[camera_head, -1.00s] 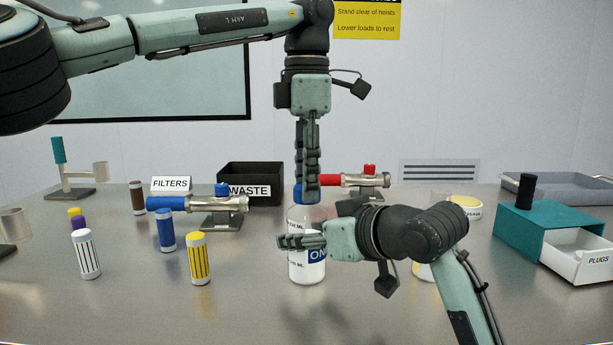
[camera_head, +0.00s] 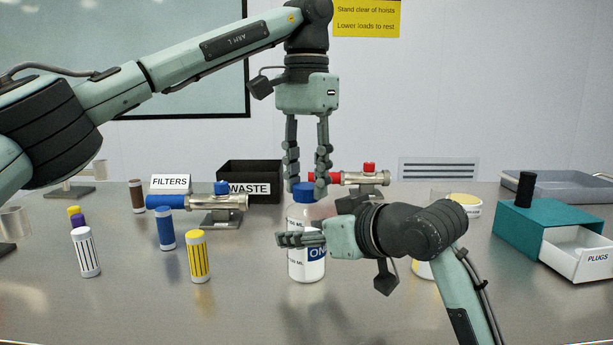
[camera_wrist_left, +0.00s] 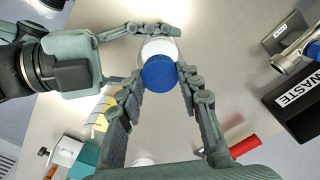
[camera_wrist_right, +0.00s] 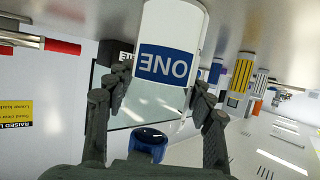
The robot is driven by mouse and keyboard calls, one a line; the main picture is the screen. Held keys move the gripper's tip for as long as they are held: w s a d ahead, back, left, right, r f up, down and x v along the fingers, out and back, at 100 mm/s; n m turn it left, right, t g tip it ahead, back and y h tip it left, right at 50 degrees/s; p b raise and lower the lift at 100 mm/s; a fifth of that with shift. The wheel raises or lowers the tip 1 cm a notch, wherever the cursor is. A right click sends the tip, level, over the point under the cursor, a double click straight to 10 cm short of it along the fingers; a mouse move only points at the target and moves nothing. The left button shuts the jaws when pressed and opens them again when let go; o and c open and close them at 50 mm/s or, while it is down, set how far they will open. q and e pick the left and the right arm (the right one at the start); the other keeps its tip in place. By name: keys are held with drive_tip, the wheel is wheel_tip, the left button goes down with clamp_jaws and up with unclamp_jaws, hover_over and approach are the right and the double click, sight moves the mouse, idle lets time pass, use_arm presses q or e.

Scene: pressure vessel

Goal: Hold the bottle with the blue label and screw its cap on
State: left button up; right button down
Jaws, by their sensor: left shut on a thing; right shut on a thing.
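The bottle with the blue label (camera_head: 308,268) stands upright on the metal table in the head view, white with a blue band reading "ONE". My right gripper (camera_head: 299,239) reaches in from the right and is shut on the bottle's body, below the cap. In the right wrist view its fingers flank the label (camera_wrist_right: 166,63), which appears upside down. My left gripper (camera_head: 306,190) points straight down from above, its fingers on both sides of the cap, shut on it. The left wrist view shows the cap (camera_wrist_left: 159,73) between its fingertips.
Several striped and coloured cylinders (camera_head: 199,258) stand on the left. Behind are a blue-ended valve (camera_head: 215,203), a black WASTE bin (camera_head: 250,170) and a red-ended valve (camera_head: 365,178). A teal box with a PLUGS drawer (camera_head: 530,232) is on the right. The front table is clear.

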use_arm(q)
drive_tip(key=shift+m, duration=0.7)
drive_tip(key=o, duration=0.7)
